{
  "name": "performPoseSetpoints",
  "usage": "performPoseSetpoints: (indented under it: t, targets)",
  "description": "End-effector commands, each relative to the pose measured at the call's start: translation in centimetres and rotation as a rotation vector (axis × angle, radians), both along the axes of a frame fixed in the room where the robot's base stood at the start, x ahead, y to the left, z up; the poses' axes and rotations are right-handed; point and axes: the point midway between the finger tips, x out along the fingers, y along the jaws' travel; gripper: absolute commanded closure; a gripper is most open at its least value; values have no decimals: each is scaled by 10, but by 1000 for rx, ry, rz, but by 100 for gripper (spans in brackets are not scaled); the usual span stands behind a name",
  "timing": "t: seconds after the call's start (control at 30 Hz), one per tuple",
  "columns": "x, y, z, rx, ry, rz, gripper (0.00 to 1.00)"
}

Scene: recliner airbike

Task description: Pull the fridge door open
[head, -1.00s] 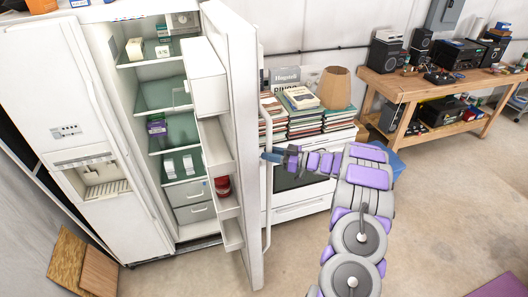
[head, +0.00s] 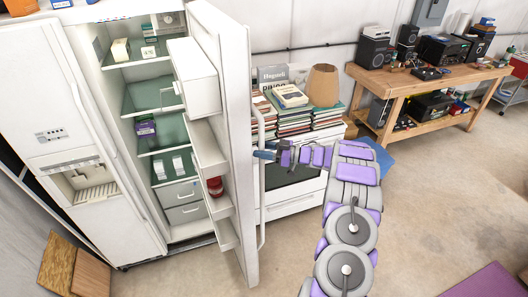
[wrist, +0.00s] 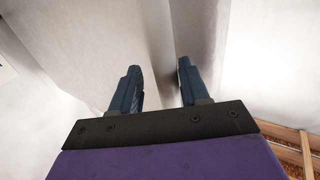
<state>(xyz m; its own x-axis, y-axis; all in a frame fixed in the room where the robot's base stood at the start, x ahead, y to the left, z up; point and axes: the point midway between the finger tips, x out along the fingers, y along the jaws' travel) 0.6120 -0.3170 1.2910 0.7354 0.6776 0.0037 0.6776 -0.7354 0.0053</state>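The white fridge (head: 85,140) stands at the left in the head view. Its right-hand door (head: 238,150) is swung wide open, showing shelves and door bins inside. A long pale handle (head: 262,205) runs down the door's outer face. My gripper (head: 262,152) is beside the door's outer face at the upper part of the handle. In the wrist view, the two blue fingers of my gripper (wrist: 158,82) are spread apart, with pale surfaces beyond them. I see no clear grip on the handle. Whether a finger touches the door or handle is unclear.
A white stove (head: 295,190) with stacked books and a lampshade (head: 322,86) stands just behind my gripper. A wooden workbench (head: 405,85) with audio gear is at the back right. Wooden boards (head: 75,270) lean by the fridge's left front. Floor at right is largely clear.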

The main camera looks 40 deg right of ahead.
Motion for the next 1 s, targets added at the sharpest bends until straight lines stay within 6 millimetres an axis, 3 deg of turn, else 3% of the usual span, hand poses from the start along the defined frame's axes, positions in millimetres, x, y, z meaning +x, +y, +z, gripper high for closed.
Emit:
performPoseSetpoints:
  t: [0.53, 1.0]
  targets:
    - [-9, -7, -4, 3, 4, -2, 53]
    - [-79, -74, -6, 2, 3, -2, 53]
